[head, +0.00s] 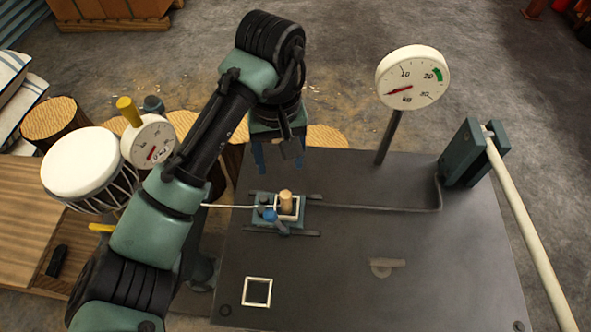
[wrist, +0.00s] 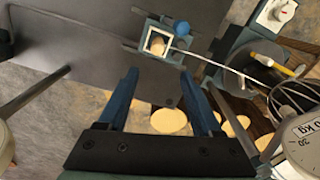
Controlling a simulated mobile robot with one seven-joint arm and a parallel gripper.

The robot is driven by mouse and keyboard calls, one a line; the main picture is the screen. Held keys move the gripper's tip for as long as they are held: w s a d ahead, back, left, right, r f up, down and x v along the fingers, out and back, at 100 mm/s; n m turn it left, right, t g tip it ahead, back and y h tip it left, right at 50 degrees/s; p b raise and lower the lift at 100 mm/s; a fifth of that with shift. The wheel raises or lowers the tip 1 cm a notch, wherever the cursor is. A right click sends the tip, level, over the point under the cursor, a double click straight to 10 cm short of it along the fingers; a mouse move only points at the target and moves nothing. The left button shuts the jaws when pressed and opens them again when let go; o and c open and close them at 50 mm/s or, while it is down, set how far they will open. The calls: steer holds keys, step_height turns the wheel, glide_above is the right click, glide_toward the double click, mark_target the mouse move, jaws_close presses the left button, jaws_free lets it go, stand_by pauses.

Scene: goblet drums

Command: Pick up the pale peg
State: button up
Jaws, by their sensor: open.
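The pale peg (head: 286,201) stands upright in a small white square frame on a teal block (head: 262,199) on the dark table. In the wrist view the peg (wrist: 158,46) shows end-on inside the white frame, ahead of the fingertips. A blue knob (head: 270,214) sits beside it on the same block. My gripper (head: 273,165) hangs behind and above the block in the head view, apart from the peg. Its two blue fingers (wrist: 157,80) are spread with nothing between them.
A dial gauge (head: 412,77) on a post stands at the back of the dark table (head: 350,250). A pale rod (head: 530,230) slopes along the right side. A drum (head: 85,165) and second dial (head: 148,141) are at left. An empty white square (head: 257,291) lies in front.

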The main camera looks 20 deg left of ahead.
mark_target(285, 194)
steer(key=f, duration=0.6)
steer(key=shift+s+f, duration=0.3)
steer(key=shift+s, duration=0.05)
steer(key=shift+w+d+f, duration=0.1)
steer(key=shift+d+f, duration=0.1)
steer(key=shift+f, duration=1.3)
steer(key=shift+d+f, duration=0.2)
steer(key=shift+f, duration=1.3)
steer(key=shift+c, duration=0.3)
jaws_close()
